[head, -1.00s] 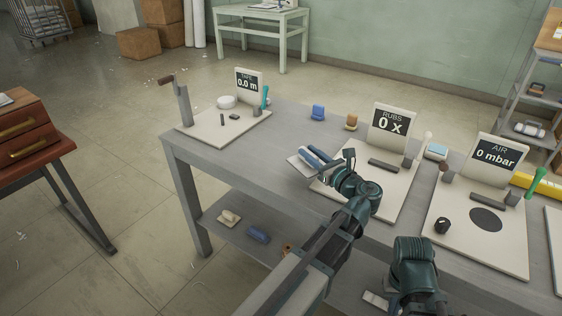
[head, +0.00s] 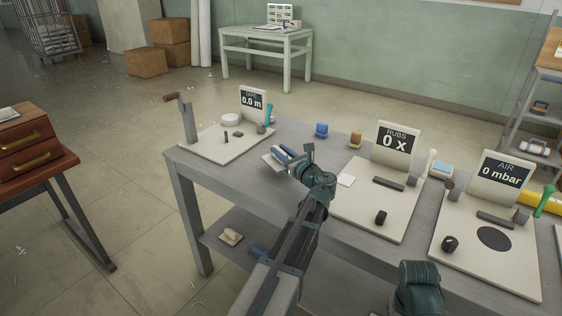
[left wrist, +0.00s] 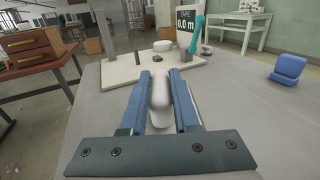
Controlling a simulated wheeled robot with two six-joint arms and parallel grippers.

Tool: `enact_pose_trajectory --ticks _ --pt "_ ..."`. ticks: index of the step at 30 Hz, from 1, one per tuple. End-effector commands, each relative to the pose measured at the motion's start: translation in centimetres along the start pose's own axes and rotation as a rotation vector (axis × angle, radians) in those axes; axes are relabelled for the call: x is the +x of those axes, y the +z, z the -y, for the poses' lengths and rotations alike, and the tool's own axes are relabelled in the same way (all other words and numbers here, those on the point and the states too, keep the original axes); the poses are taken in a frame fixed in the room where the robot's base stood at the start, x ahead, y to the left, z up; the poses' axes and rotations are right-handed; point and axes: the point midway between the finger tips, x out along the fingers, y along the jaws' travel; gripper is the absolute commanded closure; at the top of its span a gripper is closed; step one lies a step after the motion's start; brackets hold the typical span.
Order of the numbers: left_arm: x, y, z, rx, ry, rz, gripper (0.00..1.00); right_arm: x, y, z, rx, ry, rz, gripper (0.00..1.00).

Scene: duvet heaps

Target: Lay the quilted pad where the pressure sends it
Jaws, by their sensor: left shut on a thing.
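My left gripper (head: 283,153) is over the left half of the grey bench, between the TAPE board (head: 225,147) and the RUBS board (head: 385,220). It is shut on a pale, soft-looking pad (left wrist: 160,100), which shows between the blue fingers in the left wrist view. Whether it is quilted is too small to tell. The AIR board (head: 470,262) carries a sign (head: 500,176) reading 0 mbar and a dark round disc (head: 494,238). The RUBS sign (head: 398,141) reads 0 x and the TAPE sign (head: 253,101) reads 0.0 m. My right gripper is out of view; only its arm shows.
Black knobs (head: 381,217) sit on the boards. A wooden drawer unit (head: 25,140) stands left, across open floor.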

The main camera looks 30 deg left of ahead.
Motion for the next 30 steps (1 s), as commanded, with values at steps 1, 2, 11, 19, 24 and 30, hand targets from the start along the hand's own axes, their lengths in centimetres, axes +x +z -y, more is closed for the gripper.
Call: enact_pose_trajectory --ticks 1,2,11,19,24,30 --pt "0.0 0.0 0.0 0.000 0.000 0.000 1.00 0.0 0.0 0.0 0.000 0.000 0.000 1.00" --pt "0.0 0.0 0.0 0.000 0.000 0.000 1.00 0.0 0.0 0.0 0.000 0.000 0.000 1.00" --pt "0.0 -2.7 0.0 0.000 0.000 0.000 1.00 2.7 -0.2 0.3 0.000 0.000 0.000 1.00" --pt "-0.1 -3.5 0.0 0.000 0.000 0.000 1.00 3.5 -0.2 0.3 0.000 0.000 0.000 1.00" --pt "-0.1 -3.6 0.0 0.000 0.000 0.000 1.00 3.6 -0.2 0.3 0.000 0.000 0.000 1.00" --pt "-0.1 -3.8 0.0 0.000 0.000 0.000 0.53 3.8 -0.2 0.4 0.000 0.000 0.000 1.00"
